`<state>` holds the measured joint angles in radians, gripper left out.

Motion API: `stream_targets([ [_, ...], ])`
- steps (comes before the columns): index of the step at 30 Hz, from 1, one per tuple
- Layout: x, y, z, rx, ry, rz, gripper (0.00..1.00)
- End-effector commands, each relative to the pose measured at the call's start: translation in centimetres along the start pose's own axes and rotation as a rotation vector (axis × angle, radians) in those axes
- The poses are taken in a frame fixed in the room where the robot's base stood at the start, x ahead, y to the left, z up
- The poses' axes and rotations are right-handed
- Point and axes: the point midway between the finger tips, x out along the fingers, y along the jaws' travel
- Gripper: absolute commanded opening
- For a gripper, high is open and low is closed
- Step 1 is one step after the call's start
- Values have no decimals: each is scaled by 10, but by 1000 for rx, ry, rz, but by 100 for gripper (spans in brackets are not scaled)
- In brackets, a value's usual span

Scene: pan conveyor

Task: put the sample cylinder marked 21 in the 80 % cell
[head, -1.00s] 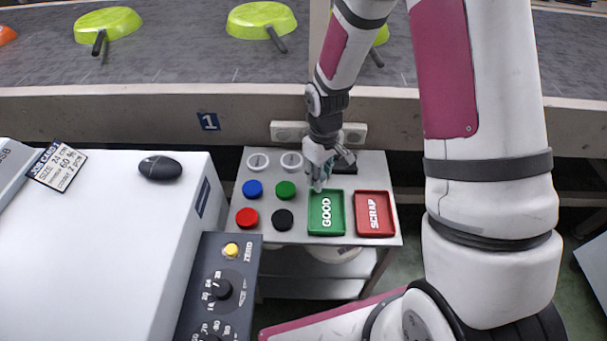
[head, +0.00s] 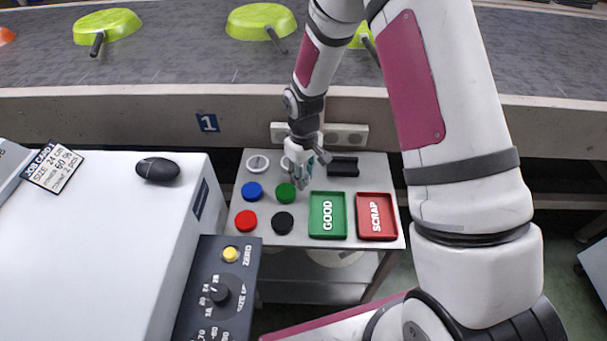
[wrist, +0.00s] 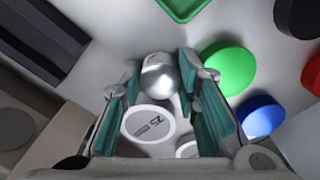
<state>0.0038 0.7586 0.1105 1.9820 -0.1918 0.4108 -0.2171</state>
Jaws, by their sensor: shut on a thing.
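My gripper (head: 301,178) is over the back of the small grey table, and its teal-padded fingers show in the wrist view (wrist: 162,88). It is shut on a shiny silver cylinder (wrist: 160,76), which shows end-on between the fingertips; no marking on it is readable. A second pale disc (wrist: 187,150) is partly hidden by a finger. In the head view one white round (head: 257,163) stands clear, while my gripper partly covers the other.
A black block (head: 343,167) stands right of my gripper. Blue (head: 252,191), green (head: 285,192), red (head: 246,220) and black (head: 283,222) discs lie in front, beside the green GOOD tray (head: 313,230) and red SCRAP tray (head: 362,232). The conveyor wall (head: 120,115) rises behind.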

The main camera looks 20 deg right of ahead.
Motion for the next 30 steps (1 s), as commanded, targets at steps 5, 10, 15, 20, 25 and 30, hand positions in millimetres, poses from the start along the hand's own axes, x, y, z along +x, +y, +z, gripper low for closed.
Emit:
stream_targets([
  [5,3,0,0,0,0,0,36],
  [10,3,0,0,0,0,0,37],
  [15,1,0,0,0,0,0,37],
  [20,-14,0,0,0,3,1,37],
  [25,-47,0,0,0,3,1,37],
  [30,-82,0,0,1,3,1,37],
])
